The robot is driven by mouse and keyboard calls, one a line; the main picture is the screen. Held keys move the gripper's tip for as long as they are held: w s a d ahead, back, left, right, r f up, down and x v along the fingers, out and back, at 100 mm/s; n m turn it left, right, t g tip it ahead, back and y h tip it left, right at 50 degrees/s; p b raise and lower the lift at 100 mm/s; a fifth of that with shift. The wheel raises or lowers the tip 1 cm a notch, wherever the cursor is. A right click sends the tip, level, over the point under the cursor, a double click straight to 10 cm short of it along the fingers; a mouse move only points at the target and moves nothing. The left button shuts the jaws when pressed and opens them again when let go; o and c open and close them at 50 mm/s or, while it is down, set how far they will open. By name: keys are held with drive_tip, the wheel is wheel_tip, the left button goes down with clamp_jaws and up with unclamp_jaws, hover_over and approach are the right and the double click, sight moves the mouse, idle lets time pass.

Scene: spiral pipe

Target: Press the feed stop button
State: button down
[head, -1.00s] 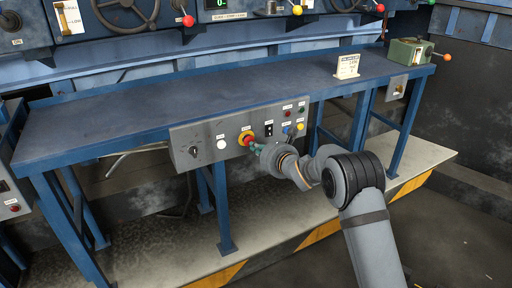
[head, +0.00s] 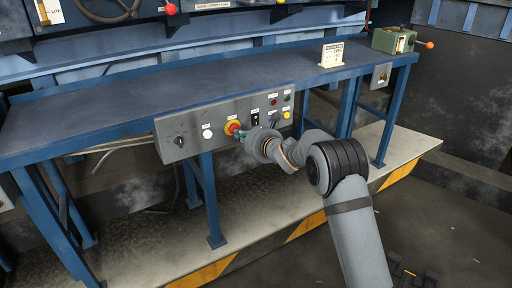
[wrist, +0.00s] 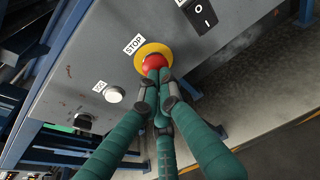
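The stop button is a red mushroom knob on a yellow ring (head: 231,127), on the grey control panel (head: 175,133) at the bench's front. In the wrist view the red button (wrist: 152,62) sits beside a "STOP" label. My gripper (head: 240,134) has green fingers and is at the button from the front. In the wrist view the gripper (wrist: 157,76) has its fingertips drawn together over the lower part of the red knob, holding nothing. They look very close to or touching it; I cannot tell whether the knob is pressed in.
A white button (wrist: 114,94) and a dark rotary switch (wrist: 83,121) lie left of the stop button. A black rocker switch (wrist: 201,14) is to its right. Small coloured buttons and lamps fill the panel's right end. The blue bench top (head: 120,105) is mostly clear.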

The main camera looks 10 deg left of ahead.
drive_tip(key=f+b+v, duration=0.1)
drive_tip(key=b+v, duration=0.2)
drive_tip(key=v, duration=1)
drive_tip(key=shift+d+b, duration=0.25)
drive_tip(key=shift+b, duration=0.05)
drive_tip(key=shift+w, duration=0.1)
